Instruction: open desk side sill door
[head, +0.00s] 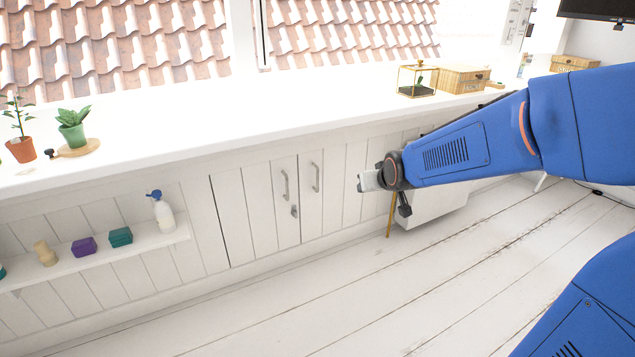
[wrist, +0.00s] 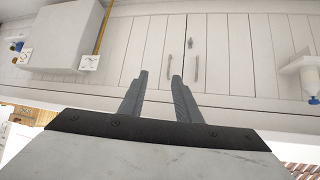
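Two white plank doors under the window sill are closed. The right one (head: 331,195), toward the desk side, has a grey vertical handle (head: 316,177). The left door (head: 255,215) has its own handle (head: 285,185) and a small metal latch or lock (head: 294,211) below it. The wrist view, which is turned upside down, shows the desk-side handle (wrist: 169,65) just beyond my fingertips and the other handle (wrist: 195,67) to its right. In the wrist view my gripper (wrist: 158,76) is open and empty.
The white sill (head: 200,125) overhangs the doors. A shelf (head: 130,247) at left holds a spray bottle (head: 163,212) and small blocks. A white cabinet (head: 430,205) stands right of the doors, behind my arm. The plank floor (head: 330,290) before the doors is clear.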

